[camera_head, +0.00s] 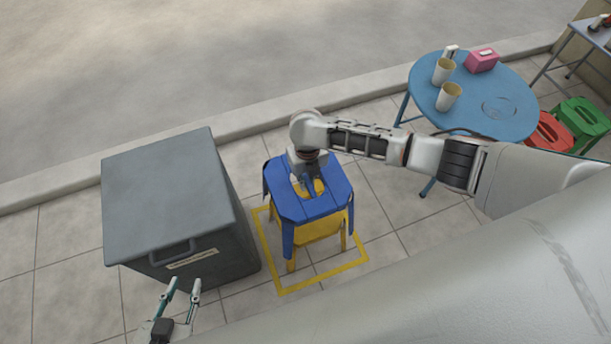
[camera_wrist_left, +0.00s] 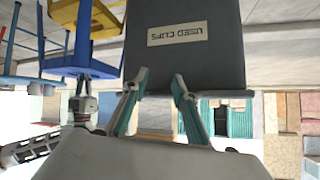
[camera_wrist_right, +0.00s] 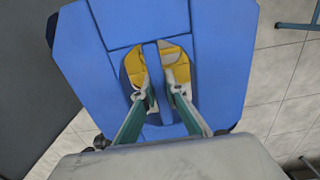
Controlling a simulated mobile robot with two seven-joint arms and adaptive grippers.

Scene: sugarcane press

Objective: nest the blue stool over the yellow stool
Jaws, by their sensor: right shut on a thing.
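The blue stool (camera_head: 325,203) sits over the yellow stool (camera_head: 318,230) in the head view, its top slightly tilted and turned, with yellow legs and apron showing below. My right gripper (camera_wrist_right: 161,95) is shut on the bar across the blue stool's seat opening; yellow shows through that opening in the right wrist view. Whether the blue stool rests fully on the yellow one cannot be told. My left gripper (camera_head: 182,287) is open and empty, in front of the grey bin.
A grey lidded bin (camera_head: 165,195) labelled "USED CUPS" stands left of the stools. A yellow square outline (camera_head: 320,279) marks the tiles around them. A round blue table (camera_head: 480,85) with cups and a pink box stands at the right, near red and green stools (camera_head: 578,122).

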